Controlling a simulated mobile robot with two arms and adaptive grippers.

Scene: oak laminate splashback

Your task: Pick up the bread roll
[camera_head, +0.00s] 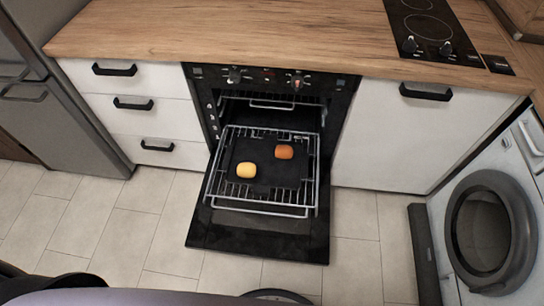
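Two small rounded items lie apart on a dark tray (262,180) on the pulled-out oven rack (314,170). One is a pale yellow item (246,170), left and nearer. The other is an orange-brown item (284,152), right and farther back. Either could be the bread roll; at this size I cannot tell which. Neither of my grippers is in view.
The black oven door (258,243) is folded down below the rack. White drawers (150,122) stand to the left and a white cabinet (385,140) to the right. A washing machine (489,232) is at far right. The tiled floor (130,235) in front is mostly clear.

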